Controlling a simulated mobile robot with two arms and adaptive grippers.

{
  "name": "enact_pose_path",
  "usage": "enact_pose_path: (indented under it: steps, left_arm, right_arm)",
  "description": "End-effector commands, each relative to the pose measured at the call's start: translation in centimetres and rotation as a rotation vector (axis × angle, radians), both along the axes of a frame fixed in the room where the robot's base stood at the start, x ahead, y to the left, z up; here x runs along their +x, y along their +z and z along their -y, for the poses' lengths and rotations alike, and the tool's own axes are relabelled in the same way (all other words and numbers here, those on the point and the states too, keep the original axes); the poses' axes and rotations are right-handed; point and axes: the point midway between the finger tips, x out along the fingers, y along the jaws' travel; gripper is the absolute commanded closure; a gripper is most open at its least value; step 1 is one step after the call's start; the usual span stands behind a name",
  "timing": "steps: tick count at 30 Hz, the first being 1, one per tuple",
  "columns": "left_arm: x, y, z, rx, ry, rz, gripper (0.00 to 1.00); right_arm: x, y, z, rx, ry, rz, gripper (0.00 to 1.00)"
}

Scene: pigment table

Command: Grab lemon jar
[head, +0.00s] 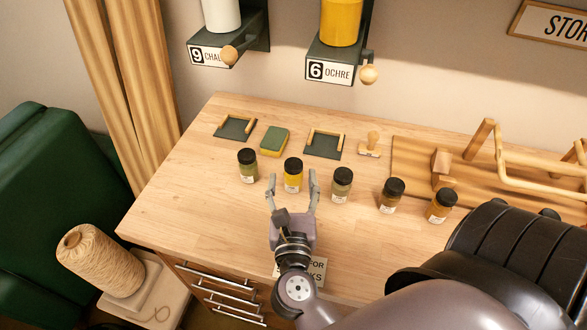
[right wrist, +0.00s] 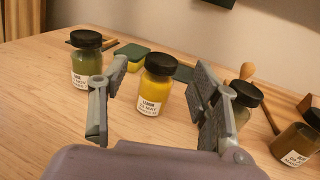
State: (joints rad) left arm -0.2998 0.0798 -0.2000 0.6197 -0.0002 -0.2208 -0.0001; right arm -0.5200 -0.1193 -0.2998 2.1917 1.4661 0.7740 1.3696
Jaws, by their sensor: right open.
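The lemon jar (head: 293,176) is a small bright yellow jar with a black lid, standing upright on the wooden table. It also shows in the right wrist view (right wrist: 156,90), where its white label seems to read lemon. My right gripper (head: 294,178) is open and empty, with its fingers pointing at the jar. In the right wrist view the right gripper (right wrist: 155,105) has a finger to each side of the yellow jar, which stands a little beyond the tips. I cannot tell whether either finger touches it. My left gripper is not in view.
An olive jar (head: 248,168) stands left of the lemon jar. A grey-green jar (head: 341,186) stands to the right, close to my right finger in the wrist view. Two brownish jars (head: 391,197) (head: 441,207) stand farther right. A sponge (head: 274,141) lies behind. The front left tabletop is clear.

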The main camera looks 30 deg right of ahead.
Motion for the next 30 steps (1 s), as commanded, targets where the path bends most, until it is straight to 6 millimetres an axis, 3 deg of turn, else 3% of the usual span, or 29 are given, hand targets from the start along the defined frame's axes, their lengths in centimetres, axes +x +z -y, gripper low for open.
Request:
enact_pose_path:
  steps: [15, 24, 30]
  left_arm:
    - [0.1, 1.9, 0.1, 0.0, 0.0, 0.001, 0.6]
    - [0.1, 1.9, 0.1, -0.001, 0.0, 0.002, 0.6]
    - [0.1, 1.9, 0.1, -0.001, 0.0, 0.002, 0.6]
  right_arm:
    - [4.5, -0.2, 3.4, -0.003, -0.001, 0.001, 0.43]
    - [4.9, -0.4, 3.6, -0.001, -0.001, -0.001, 0.43]
    - [4.9, -0.4, 3.6, -0.001, -0.001, -0.001, 0.56]
